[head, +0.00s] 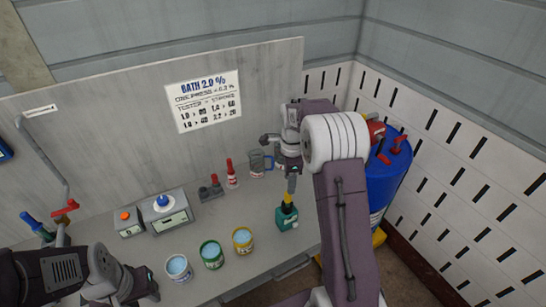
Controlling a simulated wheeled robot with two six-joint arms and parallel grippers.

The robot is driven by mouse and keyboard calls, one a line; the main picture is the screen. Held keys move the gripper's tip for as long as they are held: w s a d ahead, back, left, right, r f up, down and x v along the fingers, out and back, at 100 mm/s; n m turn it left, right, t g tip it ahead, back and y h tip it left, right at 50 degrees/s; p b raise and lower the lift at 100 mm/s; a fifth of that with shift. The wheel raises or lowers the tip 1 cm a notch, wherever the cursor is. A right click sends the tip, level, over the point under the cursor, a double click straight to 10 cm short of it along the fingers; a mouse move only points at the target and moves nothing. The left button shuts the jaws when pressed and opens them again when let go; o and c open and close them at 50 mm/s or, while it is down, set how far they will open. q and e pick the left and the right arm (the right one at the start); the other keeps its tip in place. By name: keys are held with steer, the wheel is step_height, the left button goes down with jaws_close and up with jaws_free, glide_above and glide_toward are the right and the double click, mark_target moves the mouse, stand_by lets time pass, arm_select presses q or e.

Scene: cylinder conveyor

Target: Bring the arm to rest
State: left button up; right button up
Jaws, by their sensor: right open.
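My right arm reaches in from the bottom right and bends over the bench. My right gripper (279,152) is open, above and behind a green bottle with a yellow top (287,217). A dark narrow part extends down just above the yellow top; I cannot tell whether it touches. My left gripper (148,285) is low at the bottom left, near the bench's front edge, left of a blue-filled cup (178,268). Its fingertips are too small and dark to tell whether they are open.
Green (212,255) and yellow (243,240) cups stand on the grey bench. Behind are a box with a blue button (168,214), a box with an orange button (128,224), a red bottle (231,176) and a grey mug (257,164). A blue drum (385,185) stands right.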

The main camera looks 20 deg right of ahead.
steer(key=shift+w+a+f, duration=0.15)
steer(key=shift+a, duration=0.1)
steer(key=s+a+f+n+b, duration=0.1)
steer(key=s+a+n+b, duration=0.45)
steer(key=s+a, duration=0.35)
steer(key=s+a+f+n+t, duration=0.1)
steer(key=s+f+n, duration=0.5)
steer(key=n, duration=1)
steer(key=s+a, duration=0.1)
steer(key=s, duration=0.2)
steer(key=shift+s+f, duration=0.15)
steer(key=shift+s, duration=0.1)
steer(key=shift+s+d, duration=0.1)
steer(key=shift+d, duration=0.05)
